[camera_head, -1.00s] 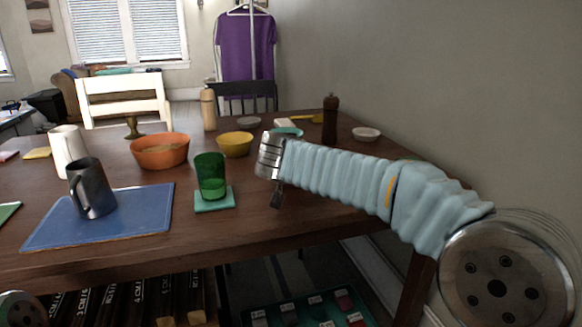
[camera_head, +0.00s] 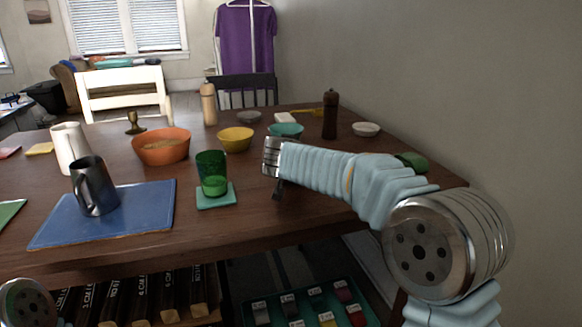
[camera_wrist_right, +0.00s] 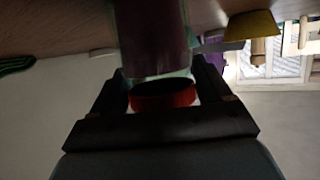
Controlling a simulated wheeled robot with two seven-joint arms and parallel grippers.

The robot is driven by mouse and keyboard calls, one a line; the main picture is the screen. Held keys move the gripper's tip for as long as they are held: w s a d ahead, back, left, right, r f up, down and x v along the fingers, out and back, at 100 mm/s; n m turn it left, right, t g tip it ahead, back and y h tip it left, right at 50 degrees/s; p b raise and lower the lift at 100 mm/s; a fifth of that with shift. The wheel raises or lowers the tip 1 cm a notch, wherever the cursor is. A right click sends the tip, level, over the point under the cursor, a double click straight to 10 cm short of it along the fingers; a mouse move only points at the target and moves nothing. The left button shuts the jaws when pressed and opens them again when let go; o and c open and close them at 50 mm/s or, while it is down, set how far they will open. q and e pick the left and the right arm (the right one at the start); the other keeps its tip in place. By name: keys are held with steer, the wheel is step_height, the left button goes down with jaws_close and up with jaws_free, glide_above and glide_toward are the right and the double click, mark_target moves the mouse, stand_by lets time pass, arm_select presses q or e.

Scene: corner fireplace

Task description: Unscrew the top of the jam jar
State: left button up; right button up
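The jam jar (camera_wrist_right: 152,40), dark purplish-red and glassy, shows in the right wrist view, which is upside down. It hangs from the table at the top of that picture. A red lid (camera_wrist_right: 165,96) with a dark hollow face toward the jar sits between the fingers of my right gripper (camera_wrist_right: 163,100). The lid looks apart from the jar mouth, and both fingers appear to close on its sides. My left gripper is out of view.
A green glass (camera_head: 212,175) on a teal coaster (camera_head: 216,201) stands left of my right wrist. Orange (camera_head: 161,147), yellow (camera_head: 236,139) and teal (camera_head: 286,130) bowls and a dark pepper mill (camera_head: 330,115) are behind. A metal mug (camera_head: 94,188) stands on a blue mat (camera_head: 140,215).

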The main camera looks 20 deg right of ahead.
steer(key=c, duration=0.7)
steer(key=shift+r, duration=0.1)
steer(key=shift+r, duration=0.25)
step_height(320, 180, up, 2)
steer(key=shift+r+p, duration=0.1)
steer(key=shift+p, duration=0.2)
steer(key=s+a+r+b, duration=0.1)
steer(key=s+a+r, duration=0.8)
steer(key=a+r, duration=0.1)
steer(key=shift+s+b, duration=0.35)
steer(key=shift+s, duration=0.05)
steer(key=shift+r, duration=0.1)
